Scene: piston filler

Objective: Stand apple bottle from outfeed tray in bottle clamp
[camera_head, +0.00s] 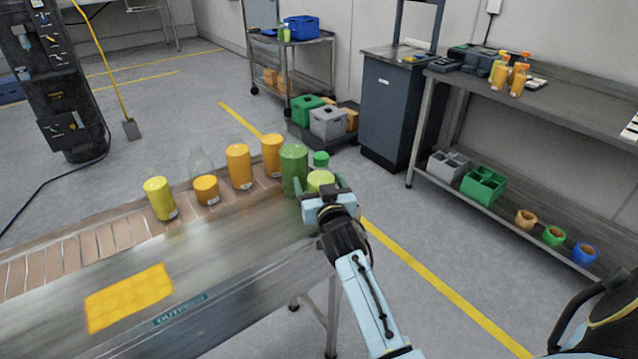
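A bottle with yellow-green contents and a green cap (321,159) stands upright at the right end of the outfeed tray (95,245). I take it for the apple bottle. My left gripper (322,190) is at this bottle, with its fingers on either side of the lower part. The gripper and wrist hide the bottle's base, and I cannot tell whether the fingers touch it. A taller green bottle (293,170) stands close by on the left. My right gripper is out of view; a dark part of my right arm shows at lower right. No bottle clamp can be made out.
Orange bottles (238,166), a partly filled orange one (206,190) and a yellow one (158,198) stand along the tray's back. A yellow mat (128,296) lies in front. A workbench (560,100) with bottles and a dark cabinet (390,110) stand across the clear floor.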

